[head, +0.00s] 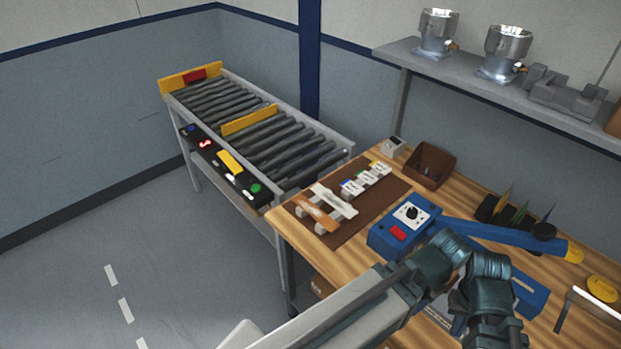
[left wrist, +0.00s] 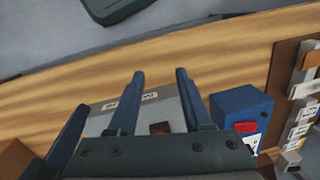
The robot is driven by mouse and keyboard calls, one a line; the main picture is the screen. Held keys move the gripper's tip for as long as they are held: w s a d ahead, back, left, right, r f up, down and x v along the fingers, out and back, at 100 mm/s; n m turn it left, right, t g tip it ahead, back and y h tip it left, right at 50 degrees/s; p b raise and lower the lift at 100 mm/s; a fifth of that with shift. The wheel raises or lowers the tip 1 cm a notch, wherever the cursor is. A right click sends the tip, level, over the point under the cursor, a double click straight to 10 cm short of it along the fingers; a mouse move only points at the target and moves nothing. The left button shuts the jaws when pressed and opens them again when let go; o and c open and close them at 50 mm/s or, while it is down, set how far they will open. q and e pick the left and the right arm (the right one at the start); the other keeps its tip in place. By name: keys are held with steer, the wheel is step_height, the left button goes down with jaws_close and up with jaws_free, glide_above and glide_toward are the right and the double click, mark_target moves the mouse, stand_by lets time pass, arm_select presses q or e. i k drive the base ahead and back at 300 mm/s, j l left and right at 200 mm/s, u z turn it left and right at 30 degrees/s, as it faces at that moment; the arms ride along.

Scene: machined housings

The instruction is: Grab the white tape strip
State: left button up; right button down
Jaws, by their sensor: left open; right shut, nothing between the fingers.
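The white tape strip (head: 335,200) lies across small pale blocks on the brown mat (head: 365,222), beside a tan-orange strip (head: 315,213). It also shows cut off at the right edge of the left wrist view (left wrist: 304,89). My left gripper (left wrist: 160,73) is open and empty, above the table, with the strip well off to its right in that view.
A blue device (head: 405,228) with a dial and red switch stands between the mat and my arm; a long blue lever (head: 510,238) extends right. White labelled pieces (head: 366,178) and a brown bin (head: 430,166) are behind. A roller conveyor (head: 255,130) stands left.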

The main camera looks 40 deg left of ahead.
mark_target(330, 197)
steer(key=i+j, duration=0.1)
steer(key=j, duration=0.45)
steer(key=i+j, duration=0.1)
steer(key=j, duration=0.45)
steer(key=i+j, duration=0.1)
steer(key=j, duration=0.45)
